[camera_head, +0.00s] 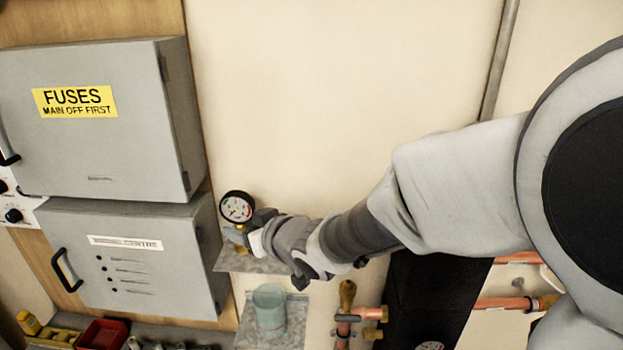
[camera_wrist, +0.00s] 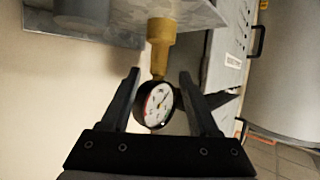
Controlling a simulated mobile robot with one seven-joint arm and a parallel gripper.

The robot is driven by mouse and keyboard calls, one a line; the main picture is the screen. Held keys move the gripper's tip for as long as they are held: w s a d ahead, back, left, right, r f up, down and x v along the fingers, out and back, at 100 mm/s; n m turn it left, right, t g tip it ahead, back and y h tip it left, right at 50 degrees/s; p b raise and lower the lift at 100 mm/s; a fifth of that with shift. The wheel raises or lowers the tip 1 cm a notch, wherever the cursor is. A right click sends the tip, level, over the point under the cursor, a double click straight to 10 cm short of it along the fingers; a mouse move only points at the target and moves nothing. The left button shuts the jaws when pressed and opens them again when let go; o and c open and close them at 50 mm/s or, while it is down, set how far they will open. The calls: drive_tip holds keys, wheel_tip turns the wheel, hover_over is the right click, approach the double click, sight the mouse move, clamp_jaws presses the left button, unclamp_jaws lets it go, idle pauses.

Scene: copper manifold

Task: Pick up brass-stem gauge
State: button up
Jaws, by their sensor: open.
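The brass-stem gauge (camera_head: 238,207) has a round white dial in a black case. In the head view it stands on a small grey shelf (camera_head: 246,262) against the wall, at the tip of my gripper (camera_head: 254,228). A gap shows on both sides of the dial there. The stem's foot is partly hidden by my gripper in the head view.
Grey fuse boxes (camera_head: 90,120) stand just left of the shelf. A bluish cup (camera_head: 269,308) sits below the shelf. Copper pipes with brass fittings (camera_head: 347,318) are at lower right, and a red tray (camera_head: 103,334) is at lower left. The wall above is bare.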

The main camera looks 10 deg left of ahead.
sight(234, 222)
drive_tip(key=shift+p+x, duration=0.4)
drive_tip(key=shift+x, duration=2.5)
drive_tip(key=shift+d, duration=0.1)
clamp_jaws()
drive_tip(key=shift+r, duration=0.1)
